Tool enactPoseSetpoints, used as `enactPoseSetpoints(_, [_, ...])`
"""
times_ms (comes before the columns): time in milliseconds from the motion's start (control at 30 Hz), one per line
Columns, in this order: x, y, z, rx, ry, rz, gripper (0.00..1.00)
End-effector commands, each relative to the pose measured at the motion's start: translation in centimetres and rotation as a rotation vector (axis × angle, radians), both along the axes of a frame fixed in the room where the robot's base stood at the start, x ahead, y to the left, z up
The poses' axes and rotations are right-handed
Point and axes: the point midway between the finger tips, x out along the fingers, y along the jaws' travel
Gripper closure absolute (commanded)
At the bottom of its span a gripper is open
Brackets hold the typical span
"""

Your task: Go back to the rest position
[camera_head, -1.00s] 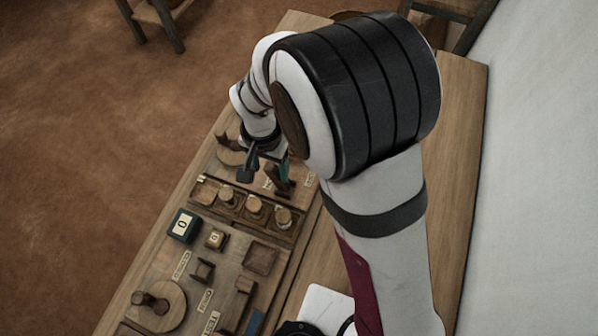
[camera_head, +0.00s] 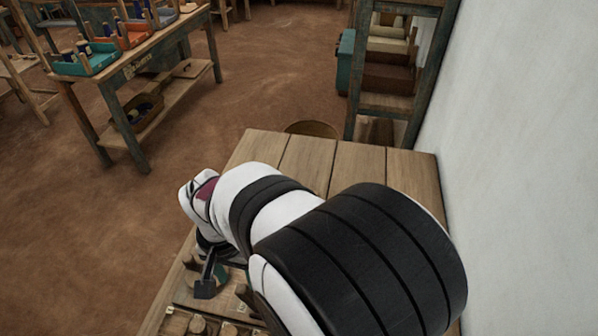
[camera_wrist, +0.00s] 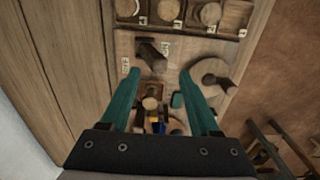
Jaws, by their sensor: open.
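My gripper (camera_wrist: 164,92) shows in the wrist view with its two teal fingers spread apart and nothing held between them. It hangs above the wooden bench top, over a board (camera_wrist: 185,48) with small wooden items. In the head view my gripper (camera_head: 207,284) is partly hidden behind my own arm, near the left edge of the bench (camera_head: 330,160). A small square wooden piece (camera_wrist: 151,90) and some small dark, blue and yellow items (camera_wrist: 160,126) lie below, seen between the fingers.
A compartment tray with round wooden pieces (camera_wrist: 168,10) lies beside the board. A white wall (camera_head: 520,150) stands at the right. A table with trays (camera_head: 130,60) and a shelf (camera_head: 395,60) stand beyond. The bench's far end is clear.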

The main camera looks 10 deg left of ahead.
Motion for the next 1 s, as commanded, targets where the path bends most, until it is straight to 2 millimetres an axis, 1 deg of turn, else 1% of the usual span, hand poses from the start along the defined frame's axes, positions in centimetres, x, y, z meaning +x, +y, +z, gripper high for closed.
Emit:
enactPoseSetpoints(67, [0.1, -0.4, 0.3, 0.001, 0.001, -0.008, 0.38])
enactPoseSetpoints(133, [0.6, -2.9, 1.7, 0.008, 0.004, -0.046, 0.38])
enactPoseSetpoints(167, [0.8, -4.7, 2.7, 0.013, 0.009, -0.076, 0.38])
enactPoseSetpoints(200, [0.7, -7.9, 4.2, 0.022, 0.017, -0.125, 0.38])
enactPoseSetpoints(233, [0.3, -10.4, 5.3, 0.031, 0.022, -0.166, 0.38])
enactPoseSetpoints(267, [-0.5, -13.0, 6.3, 0.04, 0.03, -0.207, 0.38])
enactPoseSetpoints(300, [-1.9, -16.2, 7.3, 0.056, 0.039, -0.262, 0.38])
enactPoseSetpoints(333, [-3.3, -18.2, 7.9, 0.07, 0.044, -0.302, 0.38])
enactPoseSetpoints(367, [-4.7, -19.9, 8.3, 0.082, 0.05, -0.338, 0.38])
enactPoseSetpoints(400, [-6.5, -21.6, 8.5, 0.099, 0.055, -0.38, 0.38])
enactPoseSetpoints(433, [-7.7, -22.5, 8.6, 0.111, 0.056, -0.407, 0.38])
enactPoseSetpoints(500, [-10.0, -23.7, 8.5, 0.133, 0.058, -0.453, 0.38])
enactPoseSetpoints(600, [-11.5, -24.3, 8.2, 0.149, 0.059, -0.481, 0.38])
enactPoseSetpoints(667, [-11.8, -24.3, 8.2, 0.151, 0.061, -0.485, 0.38])
enactPoseSetpoints(1000, [-11.7, -24.3, 8.2, 0.151, 0.06, -0.482, 0.38])
